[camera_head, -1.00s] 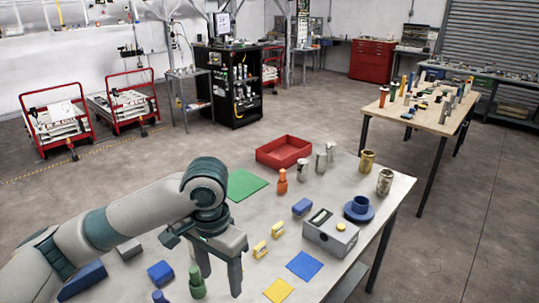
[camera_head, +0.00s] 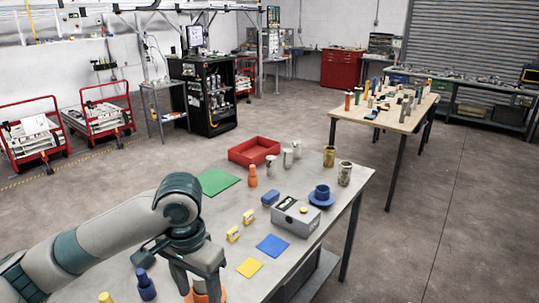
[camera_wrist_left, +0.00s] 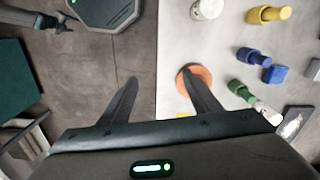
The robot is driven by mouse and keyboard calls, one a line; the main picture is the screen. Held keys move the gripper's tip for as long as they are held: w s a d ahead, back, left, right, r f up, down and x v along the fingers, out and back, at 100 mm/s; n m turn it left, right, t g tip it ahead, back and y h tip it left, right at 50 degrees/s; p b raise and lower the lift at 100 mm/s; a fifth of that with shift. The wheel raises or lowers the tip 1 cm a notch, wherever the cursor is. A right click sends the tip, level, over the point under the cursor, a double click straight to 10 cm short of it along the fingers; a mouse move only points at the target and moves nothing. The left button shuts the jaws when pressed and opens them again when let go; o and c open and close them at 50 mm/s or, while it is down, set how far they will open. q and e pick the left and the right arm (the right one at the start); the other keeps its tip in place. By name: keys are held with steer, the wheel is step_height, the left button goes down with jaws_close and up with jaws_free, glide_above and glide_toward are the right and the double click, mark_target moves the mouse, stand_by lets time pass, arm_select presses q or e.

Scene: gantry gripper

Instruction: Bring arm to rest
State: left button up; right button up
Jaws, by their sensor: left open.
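My left gripper (camera_wrist_left: 160,90) is open, with nothing between its two fingers in the left wrist view. One finger is over the bare floor and the other is over the grey table (camera_wrist_left: 172,40), in front of an orange round object (camera_wrist_left: 193,78). I cannot tell whether that finger touches it. In the head view the left gripper points down at the near side of the table (camera_head: 318,236), its tips at the bottom edge of the picture. A dark arm-like part at the top left of the wrist view may be my right arm; its jaw state is unclear.
Near the gripper stand a blue bottle-shaped piece (camera_head: 146,286) and a green one (camera_wrist_left: 240,92). Farther along are yellow pieces (camera_head: 233,234), a grey box (camera_head: 296,216), a blue mat (camera_head: 272,246), an orange bottle (camera_head: 253,176) and a red tray (camera_head: 236,153). Floor right of the table is clear.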

arm_select(q)
steer(key=s+d+f+t+h, duration=0.1)
steer(key=s+d+f+h, duration=0.25)
steer(key=f, duration=0.45)
steer(key=s+d+f+t+h, duration=0.2)
steer(key=s+d+f, duration=0.3)
steer(key=f, duration=0.4)
steer(key=s+a+f+n+y, duration=0.25)
steer(key=s+a+f, duration=0.25)
steer(key=s+a, duration=0.3)
steer(key=s+a+f+n+y, duration=0.1)
steer(key=s+a+f+y, duration=0.3)
steer(key=s+a, duration=0.45)
step_height(320, 180, down, 33)
steer(key=s+h+b, duration=0.1)
steer(key=b, duration=0.4)
steer(key=s+a+f+g+b, duration=0.1)
steer(key=s+f+b, duration=0.1)
steer(key=s+f, duration=0.7)
steer(key=s+a+f+g+b, duration=0.1)
steer(key=s+f, duration=0.8)
steer(key=f, duration=0.4)
steer(key=shift+s+a+f+b, duration=0.15)
steer(key=shift+a+f+b, duration=0.15)
steer(key=shift+a+b, duration=0.1)
arm_select(e)
step_height(320, 180, down, 9)
steer(key=s, duration=0.1)
